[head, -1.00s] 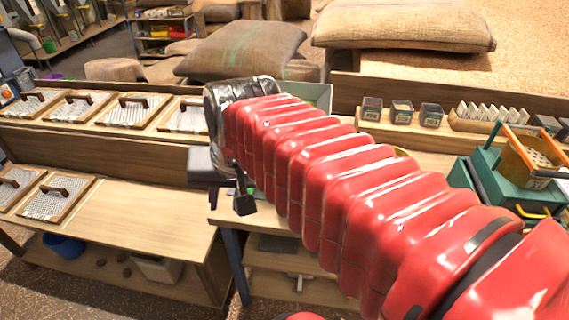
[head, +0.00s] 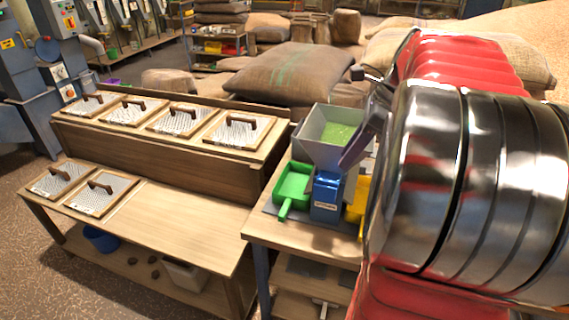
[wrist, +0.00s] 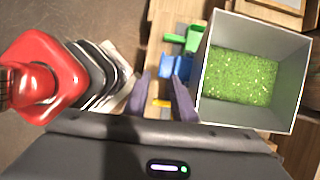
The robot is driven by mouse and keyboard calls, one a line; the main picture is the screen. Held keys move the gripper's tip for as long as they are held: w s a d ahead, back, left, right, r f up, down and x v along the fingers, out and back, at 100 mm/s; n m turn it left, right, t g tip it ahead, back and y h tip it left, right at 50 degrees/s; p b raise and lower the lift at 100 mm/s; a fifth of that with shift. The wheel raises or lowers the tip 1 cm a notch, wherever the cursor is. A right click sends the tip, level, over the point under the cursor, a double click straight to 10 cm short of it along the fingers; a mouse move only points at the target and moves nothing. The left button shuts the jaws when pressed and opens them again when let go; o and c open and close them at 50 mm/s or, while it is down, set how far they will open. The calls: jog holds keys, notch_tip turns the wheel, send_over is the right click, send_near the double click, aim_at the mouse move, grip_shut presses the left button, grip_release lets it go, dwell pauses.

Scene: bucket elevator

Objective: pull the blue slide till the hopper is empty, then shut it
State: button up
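The hopper (head: 318,152) is a grey, open-topped box with green grain (head: 342,134) in it. It stands at the end of the bench, and in the wrist view the hopper (wrist: 239,113) shows green grain (wrist: 238,78) across its floor. The blue slide (head: 326,197) is low on the hopper's front; it also shows in the wrist view (wrist: 176,67). My gripper (wrist: 160,98) is open and empty, its dark fingers apart, beside the hopper in the wrist view. The blue slide appears beyond the fingertips; I see no contact. The slide's opening is hidden.
A green scoop-like tray (head: 293,187) sits left of the blue slide. A yellow part (head: 357,203) is to the slide's right, partly hidden by my arm. Framed mesh screens (head: 235,131) line the left bench. Its lower worktop (head: 165,220) has free room.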

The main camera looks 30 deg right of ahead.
aim_at(325, 187)
jog(key=shift+d+m, duration=0.3)
jog(key=shift+d, duration=0.1)
jog(key=x, duration=1.4)
jog(key=shift+s+a+r, duration=0.1)
jog(key=shift+a, duration=0.05)
jog(key=shift+c, duration=0.2)
grip_shut()
dwell(1.0)
